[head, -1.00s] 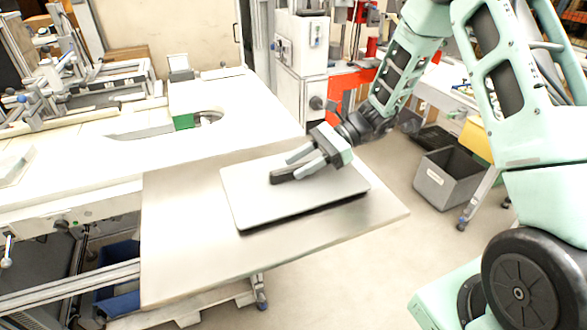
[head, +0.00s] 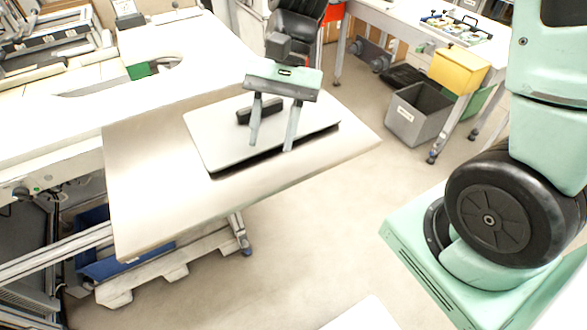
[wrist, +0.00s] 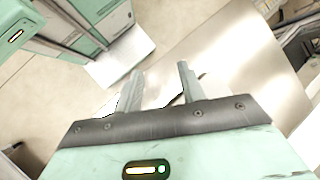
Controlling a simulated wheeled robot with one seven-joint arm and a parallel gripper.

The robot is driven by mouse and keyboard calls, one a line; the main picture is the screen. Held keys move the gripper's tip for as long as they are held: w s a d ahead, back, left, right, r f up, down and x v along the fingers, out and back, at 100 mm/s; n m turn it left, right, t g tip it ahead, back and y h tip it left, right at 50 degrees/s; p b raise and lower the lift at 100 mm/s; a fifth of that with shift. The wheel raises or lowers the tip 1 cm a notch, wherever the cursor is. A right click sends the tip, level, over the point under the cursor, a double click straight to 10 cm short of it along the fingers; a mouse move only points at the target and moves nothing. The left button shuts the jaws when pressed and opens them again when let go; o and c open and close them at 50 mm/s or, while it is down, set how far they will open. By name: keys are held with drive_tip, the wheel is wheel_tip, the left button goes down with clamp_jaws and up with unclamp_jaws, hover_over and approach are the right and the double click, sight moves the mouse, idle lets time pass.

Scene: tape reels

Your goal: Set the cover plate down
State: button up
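The cover plate (head: 215,135) is a light grey flat plate with rounded corners and a black bar handle (head: 258,110) on top. In the head view it lies on the bare metal tabletop (head: 140,195), with a dark band along its near edge. My gripper (head: 272,146) is open and empty, its two grey fingers apart in front of the plate and off the handle. In the wrist view my gripper (wrist: 158,85) shows spread fingers with nothing held between them. Only a small pale patch, perhaps the plate, shows there, mostly hidden by my gripper.
A white worktop (head: 190,65) with a green block (head: 140,71) adjoins the metal table at the back left. A grey bin (head: 418,113) and a yellow box (head: 459,68) stand at the right. Bare metal remains left of the plate, and the floor in front is open.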

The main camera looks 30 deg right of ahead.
drive_tip(key=s+a+n+t+h, duration=0.2)
drive_tip(key=s+n+t+h, duration=0.2)
drive_tip(key=s+n, duration=0.7)
drive_tip(key=shift+s+a+r+n+h, duration=0.3)
drive_tip(key=shift+n+h, duration=0.1)
drive_tip(key=shift+n, duration=0.5)
